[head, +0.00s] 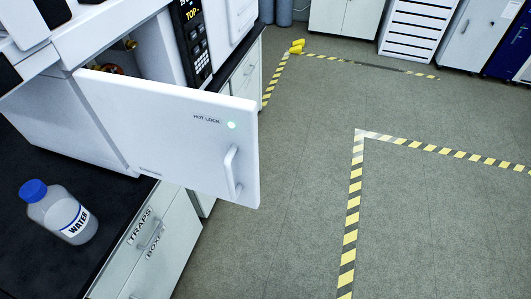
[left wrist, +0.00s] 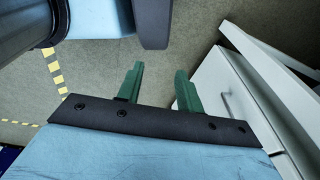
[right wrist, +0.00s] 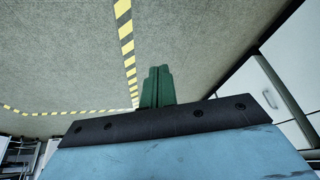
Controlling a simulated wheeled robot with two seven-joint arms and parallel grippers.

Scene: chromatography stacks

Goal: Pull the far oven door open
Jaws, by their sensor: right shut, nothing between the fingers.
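A white oven door (head: 160,125) stands swung wide open in the head view, sticking out over the floor past the bench edge. It carries a "HOT LOCK" label, a pale green light (head: 231,125) and a white bar handle (head: 231,170). It hides part of the oven opening; a dark control panel reading "TOP" (head: 193,28) stands beside it. My left gripper (left wrist: 158,84) is open and empty in the left wrist view, with pale cabinet fronts to its right. My right gripper (right wrist: 157,86) is shut and empty over the floor. Neither gripper shows in the head view, and neither touches the door.
A blue-capped water bottle (head: 60,211) stands on the black bench top (head: 105,188). Drawers labelled "TRAPS" and "BOXES" (head: 150,235) lie below. Yellow-black tape (head: 350,235) marks the open floor at right. Cabinets (head: 415,32) line the back.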

